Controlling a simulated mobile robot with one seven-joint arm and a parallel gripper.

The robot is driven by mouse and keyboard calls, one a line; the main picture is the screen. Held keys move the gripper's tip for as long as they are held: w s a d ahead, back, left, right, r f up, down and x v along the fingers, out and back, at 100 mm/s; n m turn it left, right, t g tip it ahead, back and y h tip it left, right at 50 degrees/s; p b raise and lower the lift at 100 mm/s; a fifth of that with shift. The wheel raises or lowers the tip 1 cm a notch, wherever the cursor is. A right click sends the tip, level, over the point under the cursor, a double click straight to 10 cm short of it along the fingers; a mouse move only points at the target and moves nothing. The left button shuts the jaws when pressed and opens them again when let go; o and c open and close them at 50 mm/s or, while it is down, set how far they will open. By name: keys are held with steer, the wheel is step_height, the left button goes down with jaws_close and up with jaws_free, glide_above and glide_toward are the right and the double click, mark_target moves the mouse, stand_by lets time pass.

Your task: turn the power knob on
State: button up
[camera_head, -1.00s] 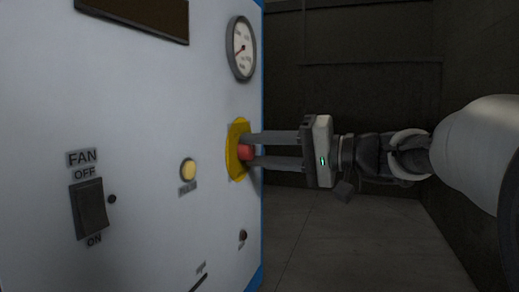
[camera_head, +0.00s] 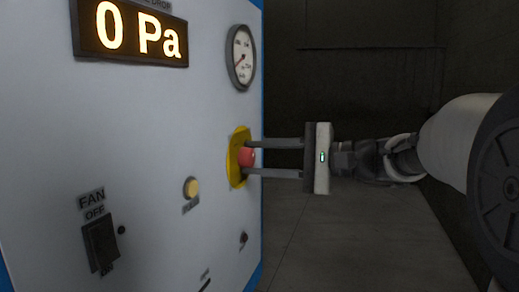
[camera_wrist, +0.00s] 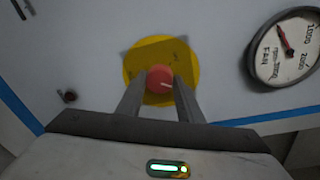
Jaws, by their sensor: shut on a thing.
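The power knob is a red knob (camera_head: 247,158) on a round yellow plate (camera_head: 233,165) at the right part of the pale panel. My gripper (camera_head: 251,157) reaches in from the right, its two fingers on either side of the knob and shut on it. In the wrist view the red knob (camera_wrist: 160,77) sits between the fingertips (camera_wrist: 160,83), in front of the yellow plate (camera_wrist: 136,62). A short white mark shows on its face. The display (camera_head: 135,32) at the top of the panel is lit and reads 0 Pa.
A round gauge (camera_head: 241,57) is above the knob. A yellowish lamp (camera_head: 191,187) and a dark fan switch (camera_head: 101,246) are to its left. A small dark knob (camera_head: 243,237) is below. Open floor (camera_head: 325,235) lies right of the panel, before a dark wall.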

steer(key=shift+m+p, duration=0.4)
steer(key=shift+m, duration=0.2)
steer(key=o, duration=1.1)
steer(key=shift+c, duration=0.2)
steer(key=shift+d, duration=0.1)
steer(key=v, duration=1.7)
steer(key=shift+b, duration=0.35)
steer(key=shift+s+d+f, duration=0.1)
